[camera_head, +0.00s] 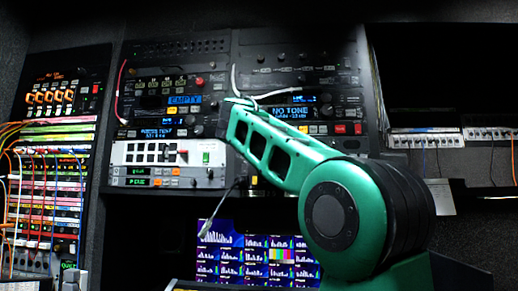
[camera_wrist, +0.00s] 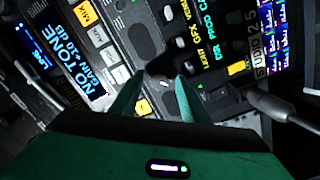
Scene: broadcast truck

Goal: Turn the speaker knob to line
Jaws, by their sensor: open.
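In the wrist view my gripper (camera_wrist: 160,77) is open, its two green fingertips close to a dark control panel. A dark, rounded shape (camera_wrist: 157,88) shows between the fingers; it may be the speaker knob, but its shape and pointer are unclear. I cannot read a "line" mark there. Whether the fingers touch it, I cannot tell. In the head view my green arm reaches up to the rack's right unit, and my fingers are hidden. The NO TONE display (camera_head: 292,112) is on that unit; it also shows at left in the wrist view (camera_wrist: 80,75).
Orange and white buttons (camera_wrist: 100,37) lie beside the fingers. A grey cable plug (camera_wrist: 270,103) sticks out at the right. In the head view, white cables (camera_head: 240,80) hang across the rack, a patch panel (camera_head: 50,170) fills the left and a monitor (camera_head: 255,255) sits below.

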